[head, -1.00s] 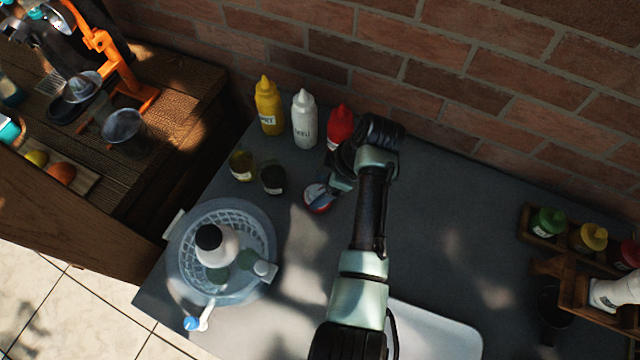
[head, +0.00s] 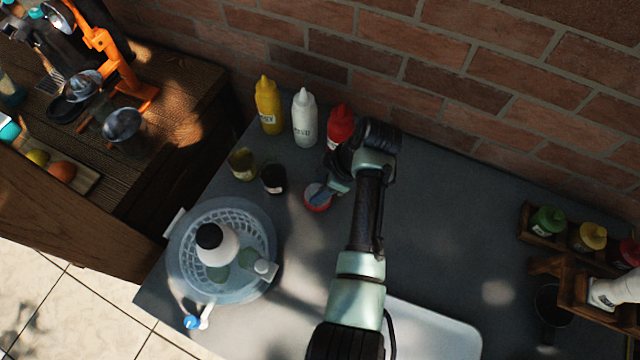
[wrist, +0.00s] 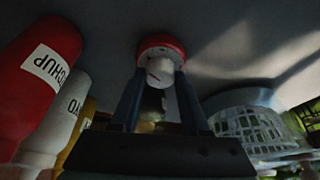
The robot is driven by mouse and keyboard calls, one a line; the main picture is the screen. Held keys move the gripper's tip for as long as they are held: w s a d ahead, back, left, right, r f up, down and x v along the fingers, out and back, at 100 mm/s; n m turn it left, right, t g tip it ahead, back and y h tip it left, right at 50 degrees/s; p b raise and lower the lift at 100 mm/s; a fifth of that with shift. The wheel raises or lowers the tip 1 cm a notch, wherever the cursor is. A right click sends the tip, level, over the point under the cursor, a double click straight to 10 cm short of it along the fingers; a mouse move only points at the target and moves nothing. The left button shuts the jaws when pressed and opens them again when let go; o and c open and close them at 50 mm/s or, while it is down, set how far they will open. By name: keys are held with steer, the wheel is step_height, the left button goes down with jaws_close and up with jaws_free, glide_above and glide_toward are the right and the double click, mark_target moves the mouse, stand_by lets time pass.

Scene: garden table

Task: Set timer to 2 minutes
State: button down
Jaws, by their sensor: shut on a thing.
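The timer (head: 316,203) is a small round thing with a red rim, lying on the grey table. In the wrist view the timer (wrist: 158,42) shows a red ring with a white knob in its middle and a small red mark. My gripper (head: 326,191) is down at the timer, tilted in from the right. In the wrist view my gripper (wrist: 162,80) has one finger on each side of the white knob and is shut on it. The fingers and wrist cover part of the timer in the head view. I cannot read its setting.
Yellow (head: 268,106), white (head: 305,120) and red (head: 341,124) squeeze bottles stand behind, the red one close to my wrist. Two small jars (head: 243,164) stand left. A strainer basket (head: 185,250) is at front left. A wooden rack (head: 545,268) is at right.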

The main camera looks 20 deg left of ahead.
steer(key=shift+m, duration=0.3)
steer(key=shift+c, duration=2)
jaws_free()
steer(key=shift+r, duration=0.1)
steer(key=b+v, duration=0.1)
steer(key=v, duration=1.1)
steer(key=shift+d+r+b, duration=0.25)
steer(key=shift+r+b, duration=0.1)
steer(key=shift+b, duration=0.05)
